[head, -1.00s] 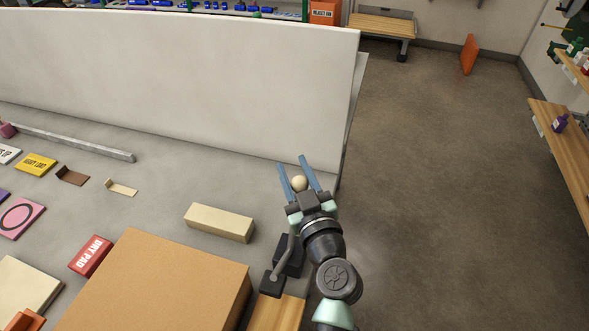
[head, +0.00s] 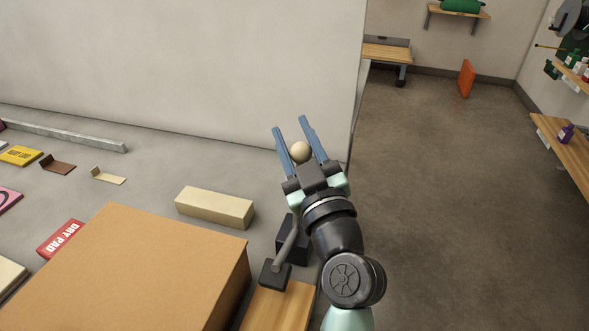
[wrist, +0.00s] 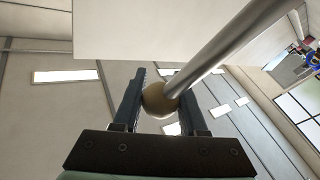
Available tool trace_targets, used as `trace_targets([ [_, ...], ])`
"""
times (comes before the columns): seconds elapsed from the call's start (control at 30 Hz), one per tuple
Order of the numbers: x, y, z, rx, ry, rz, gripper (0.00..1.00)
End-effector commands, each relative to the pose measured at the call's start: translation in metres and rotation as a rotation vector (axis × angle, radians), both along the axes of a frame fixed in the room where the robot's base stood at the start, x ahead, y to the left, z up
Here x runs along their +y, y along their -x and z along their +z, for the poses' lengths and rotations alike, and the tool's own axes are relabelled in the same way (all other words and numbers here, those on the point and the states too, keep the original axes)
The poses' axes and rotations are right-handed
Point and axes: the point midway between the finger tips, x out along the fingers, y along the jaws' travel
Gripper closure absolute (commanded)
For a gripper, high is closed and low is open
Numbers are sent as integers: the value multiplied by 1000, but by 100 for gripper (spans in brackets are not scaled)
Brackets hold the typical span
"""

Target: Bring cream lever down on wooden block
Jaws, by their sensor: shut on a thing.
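The lever has a round cream knob (head: 300,152) on a grey rod (head: 287,248). The rod rises from a black mount (head: 275,273) by the bench's right edge, so the lever stands raised. My gripper (head: 294,136) is shut on the knob, with a blue finger on each side. In the wrist view the knob (wrist: 158,99) sits between the fingers, with the rod (wrist: 225,50) running to the upper right. A pale wooden block (head: 214,207) lies on the bench left of the lever. A wooden board (head: 280,306) shows beneath the black mount.
A large cardboard-brown box (head: 130,270) stands left of the lever mount. A red DRY PAD box (head: 61,240) lies beyond its left side. A tall white panel (head: 180,70) stands behind the bench. Open floor (head: 440,200) lies to the right.

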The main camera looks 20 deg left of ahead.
Motion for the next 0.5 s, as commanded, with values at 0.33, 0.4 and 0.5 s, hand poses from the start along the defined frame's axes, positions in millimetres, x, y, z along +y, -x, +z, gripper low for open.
trace_targets([
  [0.33,0,18,-5,-149,0,0,100],
  [0.4,0,22,-4,-174,0,1,100],
  [0.5,0,27,-2,-206,-1,1,100],
])
